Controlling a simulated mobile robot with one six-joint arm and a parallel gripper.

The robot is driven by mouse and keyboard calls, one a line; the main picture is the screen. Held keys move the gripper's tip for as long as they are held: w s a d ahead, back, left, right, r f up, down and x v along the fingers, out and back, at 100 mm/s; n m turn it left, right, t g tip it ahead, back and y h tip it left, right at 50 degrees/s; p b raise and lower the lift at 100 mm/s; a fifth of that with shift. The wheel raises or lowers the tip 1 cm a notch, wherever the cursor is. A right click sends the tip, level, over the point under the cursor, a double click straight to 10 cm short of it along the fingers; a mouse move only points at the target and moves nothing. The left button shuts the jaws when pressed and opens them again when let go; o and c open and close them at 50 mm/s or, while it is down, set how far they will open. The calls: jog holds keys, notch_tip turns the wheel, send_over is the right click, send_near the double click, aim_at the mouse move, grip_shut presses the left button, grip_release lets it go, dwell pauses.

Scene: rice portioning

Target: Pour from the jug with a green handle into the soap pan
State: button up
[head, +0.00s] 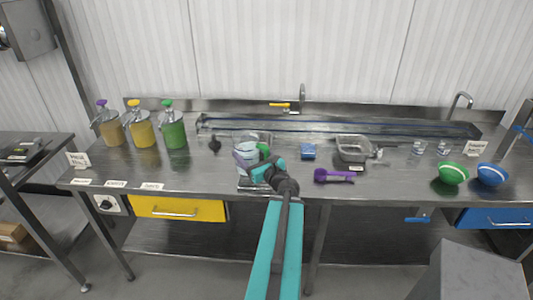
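A clear jug (246,148) with a green handle (264,149) is left of the middle of the steel counter, just beyond my gripper (262,171). The teal gripper is close to the handle and overlaps the jug's lower right side in the picture. Its fingers are too small and covered to show whether they grip anything. A rectangular metal pan (353,149) with a small white label stands to the right; its label is unreadable, so I cannot tell whether it is the soap pan. Another metal pan or tray (246,184) shows partly below the jug.
A purple scoop (333,176) and a blue block (308,151) lie right of my gripper. Pump dispensers (143,133) stand at the left. Green (453,174) and blue bowls (491,175) and small glasses (419,148) are at the right. A trough (330,125) runs along the back.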

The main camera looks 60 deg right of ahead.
jog(key=w+a+f+n+t+y+b, duration=0.15)
jog(key=w+a+n+y, duration=0.35)
jog(key=w+a, duration=0.65)
jog(key=w+a+f+n+t+y+b, duration=0.1)
jog(key=w+a+n+y+b, duration=0.15)
jog(key=w+a+y, duration=0.85)
jog(key=a+f+n+g+y+b, duration=0.1)
jog(key=a+n+g+y, duration=0.1)
jog(key=a, duration=1)
jog(key=w+a+f+n+g+y+b, duration=0.1)
jog(key=a+f+n+g+y, duration=0.1)
jog(key=a, duration=1.1)
jog(key=a+f+n+g+y+b, duration=0.1)
jog(key=a+n+g+y, duration=0.2)
jog(key=a, duration=0.9)
jog(key=shift+w+a+f+n+g, duration=0.25)
jog(key=shift+a+f+n+g, duration=0.1)
jog(key=shift+n, duration=0.6)
jog(key=shift+a, duration=0.1)
